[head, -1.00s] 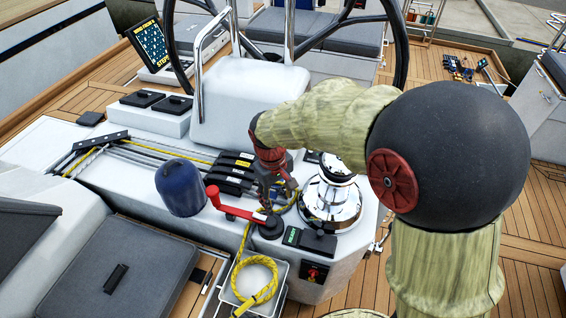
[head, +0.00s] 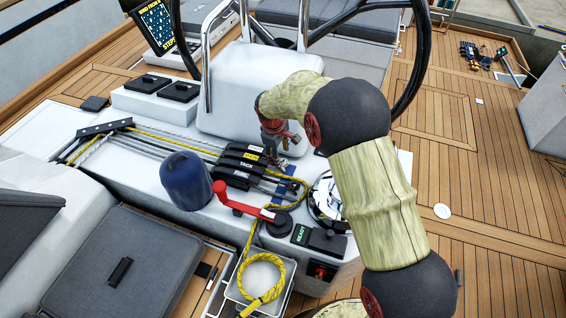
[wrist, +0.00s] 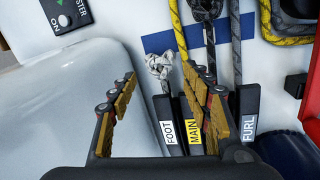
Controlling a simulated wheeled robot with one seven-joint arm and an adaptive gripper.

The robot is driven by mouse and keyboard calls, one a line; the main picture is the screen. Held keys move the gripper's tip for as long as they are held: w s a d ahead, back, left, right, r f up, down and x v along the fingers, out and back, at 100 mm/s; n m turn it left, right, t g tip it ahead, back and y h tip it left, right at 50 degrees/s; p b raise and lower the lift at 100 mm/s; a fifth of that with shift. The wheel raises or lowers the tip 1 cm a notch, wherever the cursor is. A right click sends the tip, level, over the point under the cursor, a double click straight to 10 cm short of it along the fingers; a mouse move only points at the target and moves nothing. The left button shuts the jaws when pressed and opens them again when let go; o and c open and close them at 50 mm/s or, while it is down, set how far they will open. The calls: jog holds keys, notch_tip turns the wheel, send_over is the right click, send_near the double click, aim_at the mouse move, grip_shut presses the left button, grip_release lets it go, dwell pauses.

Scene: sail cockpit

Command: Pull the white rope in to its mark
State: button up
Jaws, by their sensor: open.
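In the wrist view a pale, whitish rope ends in a knotted bunch (wrist: 160,66) at the blue strip (wrist: 158,43), in front of the clutch labelled FOOT (wrist: 168,128). The clutches labelled MAIN (wrist: 193,135) and FURL (wrist: 248,115) stand beside it. In the head view my gripper (head: 284,160) hangs beside the row of black clutches (head: 241,165). I cannot make out a mark on the white rope.
A yellow rope (head: 292,205) runs to a bin (head: 230,290). A red-handled winch handle (head: 240,205), a chrome winch (head: 322,200), a blue winch cover (head: 187,182) and a READY panel (head: 318,240) stand close by. The white pedestal (head: 242,92) rises behind my gripper.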

aim_at(282, 162)
jog(key=f, duration=0.2)
jog(key=f+b, duration=0.1)
jog(key=f, duration=0.1)
jog(key=w+f+b, duration=0.1)
jog(key=f, duration=0.1)
jog(key=shift+d+f, duration=0.2)
jog(key=shift+d, duration=0.1)
jog(key=c, duration=0.3)
grip_shut()
jog(key=shift+d, duration=0.1)
